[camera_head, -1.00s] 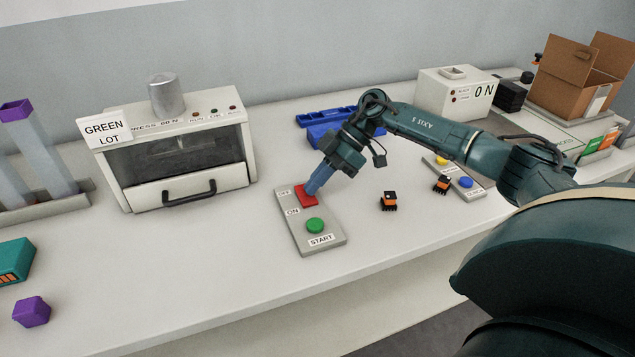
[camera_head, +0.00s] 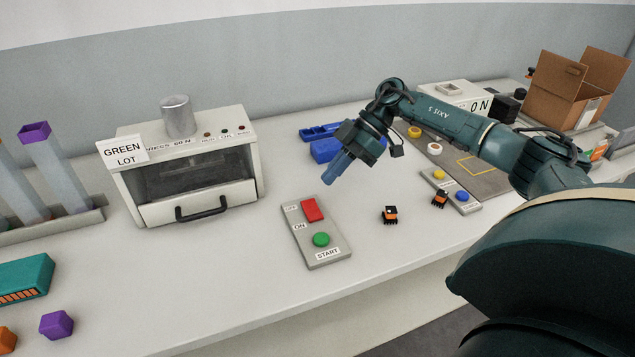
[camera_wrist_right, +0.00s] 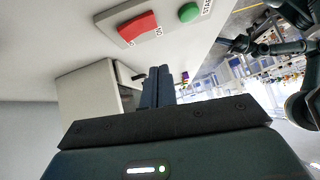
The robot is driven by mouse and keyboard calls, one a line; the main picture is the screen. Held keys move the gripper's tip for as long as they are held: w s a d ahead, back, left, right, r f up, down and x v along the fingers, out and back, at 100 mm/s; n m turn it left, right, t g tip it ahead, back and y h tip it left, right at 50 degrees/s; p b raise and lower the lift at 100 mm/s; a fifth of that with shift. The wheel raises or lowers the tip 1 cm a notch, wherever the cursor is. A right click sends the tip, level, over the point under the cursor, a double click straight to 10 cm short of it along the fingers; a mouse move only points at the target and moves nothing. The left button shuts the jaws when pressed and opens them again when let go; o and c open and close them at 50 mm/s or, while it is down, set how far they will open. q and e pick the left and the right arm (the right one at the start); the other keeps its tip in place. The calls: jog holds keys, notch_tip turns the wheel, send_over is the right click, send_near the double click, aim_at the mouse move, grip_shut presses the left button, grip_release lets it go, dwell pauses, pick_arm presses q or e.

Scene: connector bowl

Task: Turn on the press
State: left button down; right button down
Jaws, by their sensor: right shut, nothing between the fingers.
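The press (camera_head: 185,165) is a white box with a dark window, a front drawer with a black handle, a metal cylinder on top and a "GREEN LOT" sign. In front of it to the right lies a grey control panel (camera_head: 331,255) with a red rocker switch (camera_head: 313,210) marked OFF and ON and a green START button (camera_head: 321,239). Both also show in the right wrist view, the red switch (camera_wrist_right: 138,27) and the green button (camera_wrist_right: 189,12). My right gripper (camera_head: 328,177) is shut and empty, above and apart from the switch. My left gripper is not in view.
Two small black-orange connectors (camera_head: 390,215) (camera_head: 440,198) lie right of the panel. A blue bin (camera_head: 325,150) is behind my gripper. A panel with yellow and blue buttons (camera_head: 451,190), a white ON box (camera_head: 455,94) and a cardboard box (camera_head: 560,92) stand right.

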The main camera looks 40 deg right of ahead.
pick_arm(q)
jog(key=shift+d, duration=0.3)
pick_arm(e)
jog(key=s+v, duration=0.1)
jog(key=v, duration=0.5)
jog(key=shift+d, duration=0.1)
